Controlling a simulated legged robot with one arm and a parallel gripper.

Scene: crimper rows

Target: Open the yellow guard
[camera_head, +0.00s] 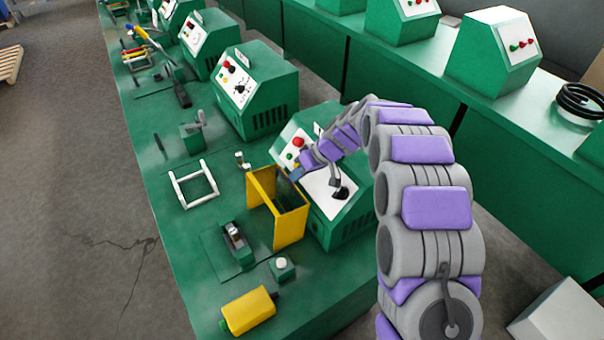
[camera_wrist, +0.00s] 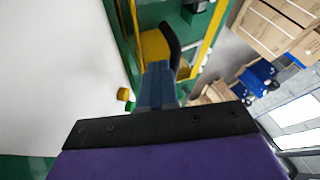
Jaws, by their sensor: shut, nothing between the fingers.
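The yellow guard (camera_head: 290,229) stands upright on the green bench, in front of the nearest control box. It has yellow side panels and a darker middle between them. In the wrist view a yellow panel and frame bar (camera_wrist: 207,48) show beyond the fingers. My gripper (camera_head: 296,174) is shut and empty, at the guard's upper edge on the control box side. In the wrist view its blue-grey fingers (camera_wrist: 157,70) are together in front of the yellow surface and a dark curved part. I cannot tell whether they touch the guard.
The control box (camera_head: 355,222) has a white panel, buttons and a black knob close under my wrist. A white frame (camera_head: 193,184), a small green-based device (camera_head: 233,239) and a yellow cylinder (camera_head: 249,310) lie on the bench (camera_head: 175,235). More boxes stand behind.

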